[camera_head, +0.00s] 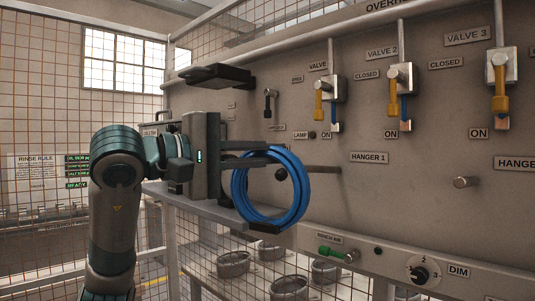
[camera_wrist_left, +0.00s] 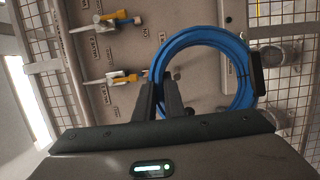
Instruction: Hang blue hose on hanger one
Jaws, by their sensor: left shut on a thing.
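The blue hose (camera_head: 236,190) is a round coil, hanging upright in front of the grey panel. It also shows in the left wrist view (camera_wrist_left: 204,36), with a dark band on its far side. My left gripper (camera_head: 272,156) is shut on the coil's upper part; its two dark fingers also show in the left wrist view (camera_wrist_left: 160,92). The hanger one peg (camera_head: 322,169) sticks out of the panel left of the HANGER 1 label (camera_head: 369,157). Its dark tip shows through the ring, and the coil's right rim crosses it. I cannot tell whether the coil is around the peg or in front. My right gripper is out of view.
Valve handles (camera_head: 393,93) line the panel above. A second peg (camera_head: 465,182) stands farther right. A green handle (camera_head: 338,254) and a dial (camera_head: 419,273) sit on the lower ledge. Baskets (camera_head: 233,264) stand below, and mesh fencing (camera_head: 70,110) is behind at left.

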